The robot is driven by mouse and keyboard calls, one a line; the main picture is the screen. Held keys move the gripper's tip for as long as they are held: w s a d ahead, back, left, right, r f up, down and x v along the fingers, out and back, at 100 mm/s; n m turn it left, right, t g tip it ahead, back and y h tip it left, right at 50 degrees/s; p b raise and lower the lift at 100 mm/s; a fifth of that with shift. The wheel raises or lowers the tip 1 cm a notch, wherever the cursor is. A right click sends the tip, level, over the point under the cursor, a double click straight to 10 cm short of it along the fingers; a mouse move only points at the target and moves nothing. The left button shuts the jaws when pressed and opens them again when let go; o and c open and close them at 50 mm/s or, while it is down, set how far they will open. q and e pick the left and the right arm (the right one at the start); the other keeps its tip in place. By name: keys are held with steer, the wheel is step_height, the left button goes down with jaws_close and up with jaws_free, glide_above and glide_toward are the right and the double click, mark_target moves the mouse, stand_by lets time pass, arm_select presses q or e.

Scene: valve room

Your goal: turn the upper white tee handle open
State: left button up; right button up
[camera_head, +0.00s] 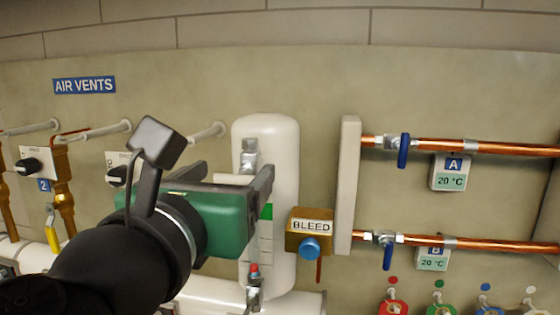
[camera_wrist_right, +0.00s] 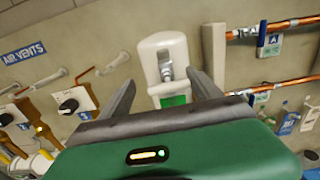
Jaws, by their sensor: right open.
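The upper white tee handle (camera_head: 232,179) is a short pale bar below a metal valve fitting (camera_head: 249,158) on the front of a white upright vessel (camera_head: 266,130). My right gripper (camera_head: 230,176) is open in front of it, its two dark fingers spread to either side of the bar. In the right wrist view the handle (camera_wrist_right: 169,88) appears between the fingertips (camera_wrist_right: 160,82). I cannot tell whether the fingers touch it. The green gripper body hides part of the vessel. My left gripper is out of view.
A brass BLEED box (camera_head: 309,232) with a blue knob sits right of the vessel, beside a pale upright post (camera_head: 346,185). Copper pipes with blue handles (camera_head: 403,150) run further right. A lower red-tipped valve (camera_head: 254,275) is below the gripper. Black knobs (camera_head: 28,166) are at left.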

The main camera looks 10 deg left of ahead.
steer(key=shift+w+d, duration=0.1)
steer(key=shift+d, duration=0.45)
steer(key=shift+s+d+r, duration=0.1)
steer(key=shift+s+d, duration=0.1)
steer(key=shift+s, duration=0.05)
steer(key=shift+s+d, duration=0.1)
steer(key=shift+s, duration=0.05)
steer(key=shift+c, duration=2.3)
steer(key=shift+a, duration=0.4)
steer(key=c, duration=0.5)
steer(key=shift+c, duration=1.1)
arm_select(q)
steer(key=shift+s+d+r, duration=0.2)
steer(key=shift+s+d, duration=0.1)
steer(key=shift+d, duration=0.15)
arm_select(e)
steer(key=shift+d, duration=0.15)
steer(key=shift+c, duration=1)
